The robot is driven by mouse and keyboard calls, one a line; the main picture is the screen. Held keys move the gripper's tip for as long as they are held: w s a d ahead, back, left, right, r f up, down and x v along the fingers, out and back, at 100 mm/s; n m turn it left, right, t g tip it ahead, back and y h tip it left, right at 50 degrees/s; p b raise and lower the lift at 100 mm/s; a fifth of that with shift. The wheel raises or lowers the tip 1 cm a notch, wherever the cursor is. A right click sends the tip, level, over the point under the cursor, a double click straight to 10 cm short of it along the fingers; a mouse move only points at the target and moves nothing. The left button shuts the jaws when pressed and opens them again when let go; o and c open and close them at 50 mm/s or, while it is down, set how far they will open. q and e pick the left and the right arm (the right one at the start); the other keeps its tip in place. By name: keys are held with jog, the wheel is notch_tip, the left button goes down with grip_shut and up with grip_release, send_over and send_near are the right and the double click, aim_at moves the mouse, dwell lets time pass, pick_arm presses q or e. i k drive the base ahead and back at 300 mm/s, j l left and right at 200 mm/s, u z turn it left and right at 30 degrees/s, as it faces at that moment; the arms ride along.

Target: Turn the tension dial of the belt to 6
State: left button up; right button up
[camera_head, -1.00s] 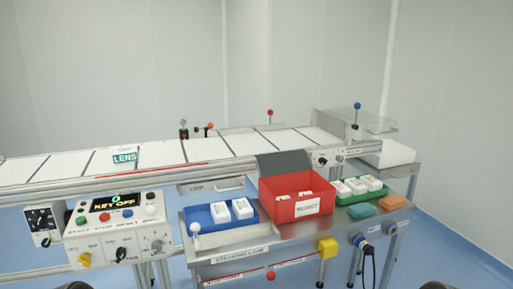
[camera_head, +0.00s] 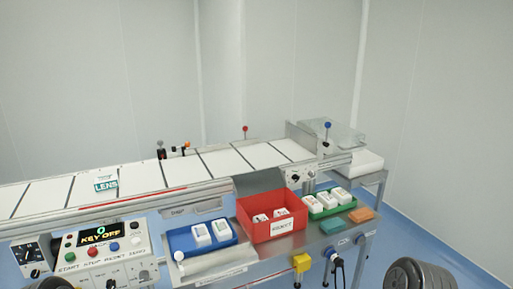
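The belt (camera_head: 150,185) runs from the left edge to the back right, with white panels and dark gaps. A black dial with a pale scale (camera_head: 28,256) sits on a box at the far left; its numbers are too small to read. Another dark knob (camera_head: 294,178) is on the belt's side near its right end. I cannot tell from the labels which is the tension dial. Neither gripper shows. Dark rounded parts of my arms show at the bottom edge, the larger at the bottom right.
The control panel (camera_head: 75,262) shows "0 KEY OFF" above several buttons and knobs. A blue tray (camera_head: 183,247), a red reject bin (camera_head: 258,238) and a green tray (camera_head: 318,215) stand on the steel table in front of the belt. Blue floor is open at the right.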

aim_at(296, 177)
jog(key=i+l, duration=0.15)
jog(key=l, duration=0.2)
jog(key=i+l, duration=0.2)
jog(key=l, duration=0.15)
jog(key=i+l, duration=0.15)
jog(key=l, duration=0.15)
jog(key=i+l+u, duration=0.1)
jog(key=l, duration=0.25)
jog(key=i+l, duration=0.4)
jog(key=l, duration=0.3)
jog(key=i+l, duration=0.2)
jog(key=l, duration=0.15)
jog(key=u, duration=0.05)
